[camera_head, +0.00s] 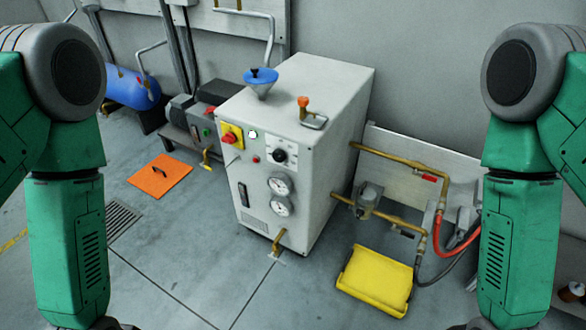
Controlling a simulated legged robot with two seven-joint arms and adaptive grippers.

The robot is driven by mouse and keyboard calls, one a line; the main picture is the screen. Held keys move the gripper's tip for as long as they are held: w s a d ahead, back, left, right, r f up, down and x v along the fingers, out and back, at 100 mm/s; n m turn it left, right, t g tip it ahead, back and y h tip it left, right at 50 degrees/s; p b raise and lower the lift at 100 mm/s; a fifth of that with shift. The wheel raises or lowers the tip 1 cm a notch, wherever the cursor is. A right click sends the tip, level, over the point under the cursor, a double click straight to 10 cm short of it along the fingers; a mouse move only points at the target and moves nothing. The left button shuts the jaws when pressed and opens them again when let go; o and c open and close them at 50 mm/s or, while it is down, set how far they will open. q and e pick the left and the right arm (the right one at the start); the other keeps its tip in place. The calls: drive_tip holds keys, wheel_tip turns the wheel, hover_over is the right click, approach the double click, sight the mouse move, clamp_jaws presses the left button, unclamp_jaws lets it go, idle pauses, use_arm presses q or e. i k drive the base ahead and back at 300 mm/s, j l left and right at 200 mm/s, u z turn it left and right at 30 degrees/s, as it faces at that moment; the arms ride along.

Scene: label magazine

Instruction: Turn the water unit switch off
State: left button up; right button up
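The water unit (325,158) is a light grey cabinet standing on the floor in the middle of the view. Its front carries a yellow plate with a red rotary switch (230,136) at the upper left. Beside that are a white button, a small red button and a black knob (279,155). Two round gauges (280,186) sit below. The switch's exact position is too small to tell. My two green arms hang at the left and right edges, apart from the unit. Both grippers are below the frame or hidden.
A blue funnel (261,78) and an orange-handled valve (304,103) are on the unit's top. Brass pipes (400,157) run out on the right, above a yellow tray (375,280). An orange floor plate (160,176) lies left. The floor in front is clear.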

sight(229, 138)
drive_tip(key=i+l+u, duration=0.15)
drive_tip(key=i, duration=0.35)
drive_tip(key=i+l+u, duration=0.15)
drive_tip(key=i, duration=0.35)
